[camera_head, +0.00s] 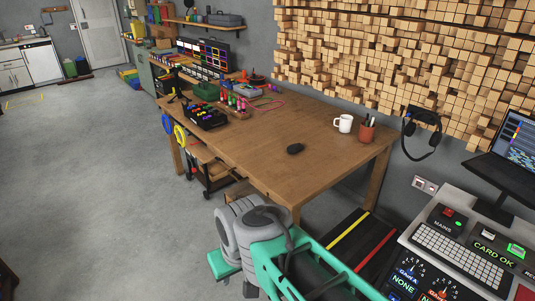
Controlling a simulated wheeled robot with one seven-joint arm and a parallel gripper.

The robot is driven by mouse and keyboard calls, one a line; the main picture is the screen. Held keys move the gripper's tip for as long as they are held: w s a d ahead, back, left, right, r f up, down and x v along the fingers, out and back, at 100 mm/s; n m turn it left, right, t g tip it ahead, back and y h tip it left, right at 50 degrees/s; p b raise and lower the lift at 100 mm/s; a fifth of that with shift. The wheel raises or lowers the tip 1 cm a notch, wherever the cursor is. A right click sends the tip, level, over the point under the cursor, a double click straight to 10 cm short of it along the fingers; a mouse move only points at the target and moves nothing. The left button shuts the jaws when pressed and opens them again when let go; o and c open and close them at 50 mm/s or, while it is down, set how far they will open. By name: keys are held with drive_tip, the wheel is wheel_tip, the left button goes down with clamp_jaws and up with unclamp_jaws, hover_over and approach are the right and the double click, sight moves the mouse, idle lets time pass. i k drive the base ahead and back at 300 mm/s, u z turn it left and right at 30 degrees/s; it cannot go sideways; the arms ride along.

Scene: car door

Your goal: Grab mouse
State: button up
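A small black computer mouse (295,149) lies on the wooden table (240,162), toward its near right part. The tabletop around the mouse is bare, and nothing touches it. Part of my grey and green arm shows at the bottom, in front of the table's near corner and apart from the mouse. No gripper fingertips can be made out, so my gripper's opening cannot be seen.
A white mug (344,123) and a brown pen cup (367,129) stand at the table's right end. A control console (450,250) is at lower right. Open floor (80,190) lies left.

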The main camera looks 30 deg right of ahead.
sight(294, 148)
drive_tip(key=u, duration=0.45)
drive_tip(key=i, duration=2.75)
drive_tip(key=z, duration=1.2)
drive_tip(key=i, duration=0.85)
drive_tip(key=z, duration=1.2)
drive_tip(key=i, duration=0.3)
drive_tip(key=z, duration=0.15)
